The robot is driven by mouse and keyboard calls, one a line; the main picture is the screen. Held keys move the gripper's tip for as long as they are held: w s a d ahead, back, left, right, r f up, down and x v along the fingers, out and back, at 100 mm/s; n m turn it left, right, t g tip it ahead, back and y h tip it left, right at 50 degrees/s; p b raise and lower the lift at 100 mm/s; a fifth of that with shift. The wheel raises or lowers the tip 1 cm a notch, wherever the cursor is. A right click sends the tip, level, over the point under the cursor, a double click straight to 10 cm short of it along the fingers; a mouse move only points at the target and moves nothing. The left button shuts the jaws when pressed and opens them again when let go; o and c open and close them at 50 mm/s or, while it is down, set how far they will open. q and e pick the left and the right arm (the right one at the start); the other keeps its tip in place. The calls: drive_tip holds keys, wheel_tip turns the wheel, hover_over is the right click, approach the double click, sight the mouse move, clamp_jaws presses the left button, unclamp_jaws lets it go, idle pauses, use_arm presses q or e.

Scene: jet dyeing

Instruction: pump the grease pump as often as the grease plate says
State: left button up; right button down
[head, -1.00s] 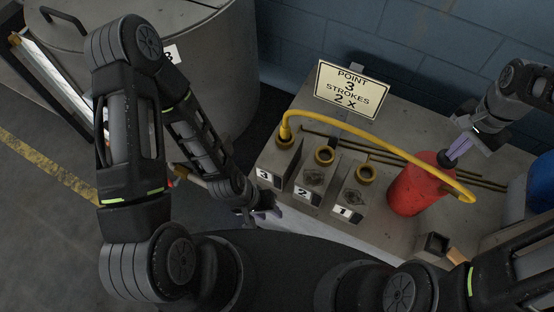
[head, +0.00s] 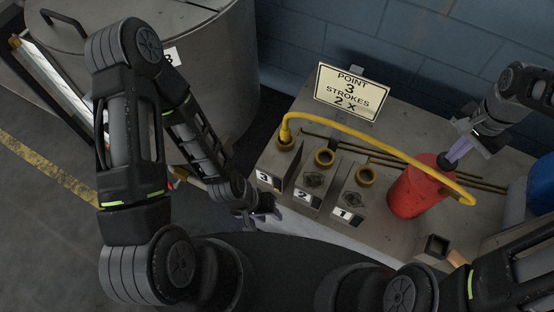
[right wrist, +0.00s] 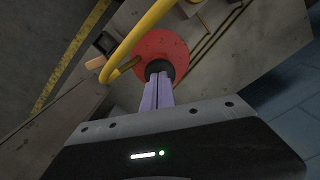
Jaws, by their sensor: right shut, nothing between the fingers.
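The grease plate (head: 351,91) stands at the back of the bench and reads "POINT 3 STROKES 2 X". The red grease pump (head: 414,192) stands on the bench at the right, with a black top (right wrist: 160,68). Its yellow hose (head: 385,148) arcs left to the fitting at point 3 (head: 284,140). My right gripper (head: 452,158) is shut and empty, its fingertips at the pump's black top; in the right wrist view the closed fingers (right wrist: 157,82) point at it and seem to touch it. My left gripper (head: 270,215) is low in front of the bench; its jaws are too small to read.
A large grey vessel (head: 190,75) stands at the left, and a blue object (head: 541,185) at the right edge.

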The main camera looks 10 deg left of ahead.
drive_tip(key=shift+r+p, duration=1.2)
drive_tip(key=shift+r, duration=0.55)
drive_tip(key=shift+f, duration=0.25)
drive_tip(key=shift+f+b, duration=2)
drive_tip(key=shift+f, duration=0.35)
drive_tip(key=shift+r, duration=0.1)
drive_tip(key=shift+r+p, duration=1.95)
drive_tip(key=shift+r, duration=0.55)
drive_tip(key=shift+r, duration=0.1)
